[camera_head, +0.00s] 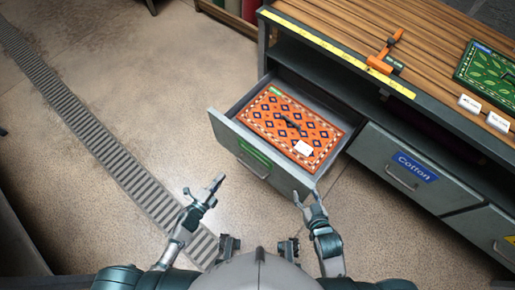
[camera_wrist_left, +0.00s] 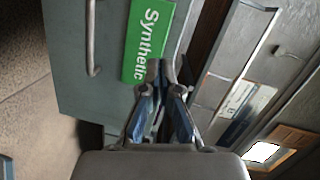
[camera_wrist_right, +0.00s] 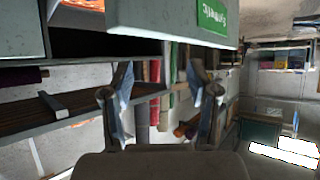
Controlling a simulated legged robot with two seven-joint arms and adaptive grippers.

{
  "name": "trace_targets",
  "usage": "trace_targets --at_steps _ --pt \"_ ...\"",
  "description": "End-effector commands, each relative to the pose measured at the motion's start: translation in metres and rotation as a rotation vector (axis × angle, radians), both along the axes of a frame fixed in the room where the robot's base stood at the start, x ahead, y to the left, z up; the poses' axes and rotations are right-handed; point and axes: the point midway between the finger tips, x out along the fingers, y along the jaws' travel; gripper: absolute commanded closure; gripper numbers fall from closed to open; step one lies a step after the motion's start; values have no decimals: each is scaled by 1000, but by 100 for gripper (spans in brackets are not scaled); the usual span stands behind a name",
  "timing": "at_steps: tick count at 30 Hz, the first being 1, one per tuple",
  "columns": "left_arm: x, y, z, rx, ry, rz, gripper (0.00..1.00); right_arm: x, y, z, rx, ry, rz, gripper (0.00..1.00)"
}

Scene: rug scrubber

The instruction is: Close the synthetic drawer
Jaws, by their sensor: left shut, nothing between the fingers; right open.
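The synthetic drawer (camera_head: 228,134) is pulled out of the grey cabinet, with a patterned orange rug (camera_head: 268,127) lying inside. Its front carries a green label, which reads "Synthetic" in the left wrist view (camera_wrist_left: 148,40), and a handle (camera_wrist_left: 92,38). My left gripper (camera_head: 214,185) is shut and empty, in front of the drawer front and apart from it in the head view. My right gripper (camera_head: 308,197) is open and empty near the right end of the drawer front; I cannot tell whether it touches. The drawer front also shows above it in the right wrist view (camera_wrist_right: 150,14).
A closed Cotton drawer (camera_head: 400,170) is to the right. The wooden cabinet top (camera_head: 345,25) holds an orange tool (camera_head: 384,55), a green rug (camera_head: 490,72) and small white tags. A floor grate (camera_head: 85,120) runs along the left; the floor around it is clear.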

Motion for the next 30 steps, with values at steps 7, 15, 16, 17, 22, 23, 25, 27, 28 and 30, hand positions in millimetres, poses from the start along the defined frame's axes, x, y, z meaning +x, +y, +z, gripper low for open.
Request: trace_targets --at_steps 7,15,16,17,22,23,25,27,28,30 --pt "0 -30 21 105 -208 -171 100 5 0 45 39 -131 2 40" --pt "38 -54 21 100 -207 -168 100 14 7 57 60 -221 3 40" --pt "44 -58 21 100 -207 -167 100 15 7 59 65 -237 4 40" --pt "49 -61 20 99 -207 -167 100 17 8 61 69 -252 4 40" --pt "77 -82 20 97 -204 -167 100 22 13 74 93 -341 7 40" --pt "81 -85 20 98 -205 -167 100 23 13 76 98 -358 7 40" --pt "90 -92 20 98 -204 -166 100 25 14 81 109 -395 8 40" --pt "97 -98 20 99 -203 -166 100 26 14 86 118 -425 8 40" --pt "100 -99 20 100 -203 -166 100 26 15 87 122 -436 9 40" --pt "104 -103 20 100 -202 -166 100 27 15 91 127 -457 9 40"
